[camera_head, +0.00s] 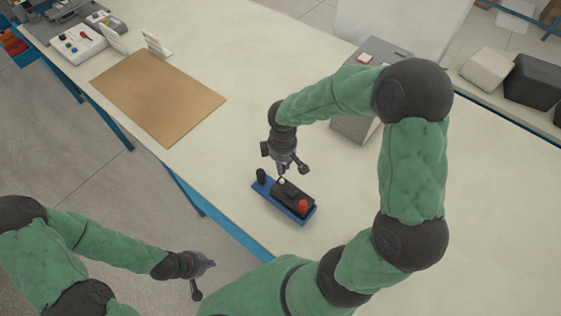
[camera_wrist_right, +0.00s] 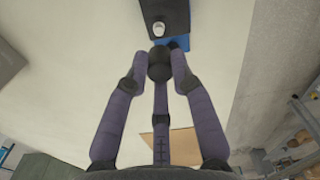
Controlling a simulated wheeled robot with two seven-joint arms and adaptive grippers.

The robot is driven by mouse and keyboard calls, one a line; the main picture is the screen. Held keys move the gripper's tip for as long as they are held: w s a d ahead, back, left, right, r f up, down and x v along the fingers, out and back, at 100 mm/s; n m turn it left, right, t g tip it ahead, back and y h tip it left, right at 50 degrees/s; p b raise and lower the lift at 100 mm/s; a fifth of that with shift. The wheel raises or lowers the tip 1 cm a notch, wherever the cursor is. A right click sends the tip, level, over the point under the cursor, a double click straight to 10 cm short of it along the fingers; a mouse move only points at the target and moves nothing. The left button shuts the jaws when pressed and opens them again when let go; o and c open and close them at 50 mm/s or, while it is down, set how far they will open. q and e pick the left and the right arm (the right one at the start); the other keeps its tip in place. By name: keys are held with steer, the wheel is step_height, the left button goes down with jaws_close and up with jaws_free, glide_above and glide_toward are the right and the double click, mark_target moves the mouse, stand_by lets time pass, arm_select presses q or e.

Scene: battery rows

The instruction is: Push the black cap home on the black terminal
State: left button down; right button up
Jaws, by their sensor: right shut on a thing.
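A black battery (camera_head: 290,194) lies in a blue tray (camera_head: 304,220). A red cap (camera_head: 302,205) sits on its near end and a bare pale terminal (camera_head: 281,182) shows at its far end. The terminal also shows in the right wrist view (camera_wrist_right: 158,29). My right gripper (camera_head: 282,171) is just above that terminal. In the wrist view its fingers are shut on a round black piece, the black cap (camera_wrist_right: 160,62), a little apart from the terminal in the picture. My left gripper (camera_head: 203,276) is open and empty, off the table's front edge.
A brown board (camera_head: 158,95) lies left on the table (camera_head: 250,75). A grey box (camera_head: 356,126) stands behind my right arm. The table between board and tray is clear.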

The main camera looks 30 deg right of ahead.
mark_target(282, 180)
steer(key=shift+f+b, duration=0.4)
steer(key=shift+f, duration=0.15)
steer(key=shift+f+b, duration=1.25)
steer(key=shift+f, duration=0.4)
steer(key=shift+f+b, duration=1)
steer(key=shift+f, duration=0.4)
stand_by(1.5)
steer(key=o, duration=1.3)
steer(key=shift+o, duration=0.2)
steer(key=shift+r, duration=0.1)
steer(key=shift+r+p, duration=2.9)
steer(key=shift+r, duration=0.55)
